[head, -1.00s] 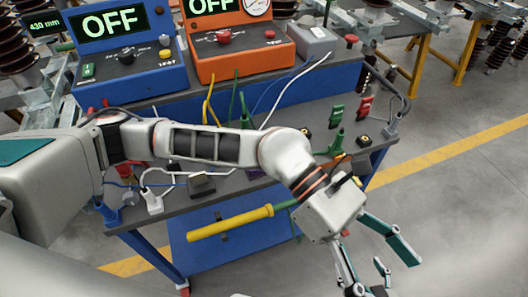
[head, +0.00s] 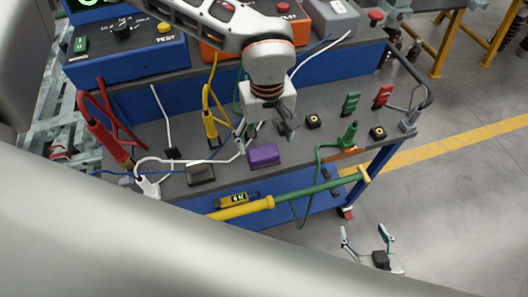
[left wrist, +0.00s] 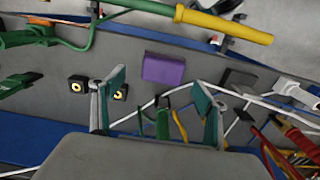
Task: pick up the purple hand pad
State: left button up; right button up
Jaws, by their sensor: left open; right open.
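The purple hand pad (head: 263,155) is a small block lying flat on the grey bench top near its front edge. It also shows in the left wrist view (left wrist: 163,69), just beyond and between the two finger lines. My left gripper (head: 264,127) is open and empty, pointing down a little behind the pad, toward the control boxes. Its two green-grey fingers (left wrist: 158,84) are spread in the left wrist view, apart from the pad. My right gripper (head: 368,244) is open and empty, out over the floor in front of the bench's right end.
A dark grey block (head: 200,174) lies left of the pad. A yellow-green rod (head: 275,202) runs along the front edge. A green clamp (head: 348,134), black pads and several cables lie around. Orange (head: 285,30) and blue (head: 125,60) control boxes stand behind.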

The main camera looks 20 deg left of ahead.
aim_at(263, 151)
pick_arm(q)
jog(key=f, duration=0.4)
jog(key=shift+s+a+f+p, duration=0.1)
jog(key=shift+a+f+p, duration=0.1)
jog(key=shift+a+p, duration=0.15)
jog(key=shift+f, duration=0.6)
jog(key=c, duration=1.2)
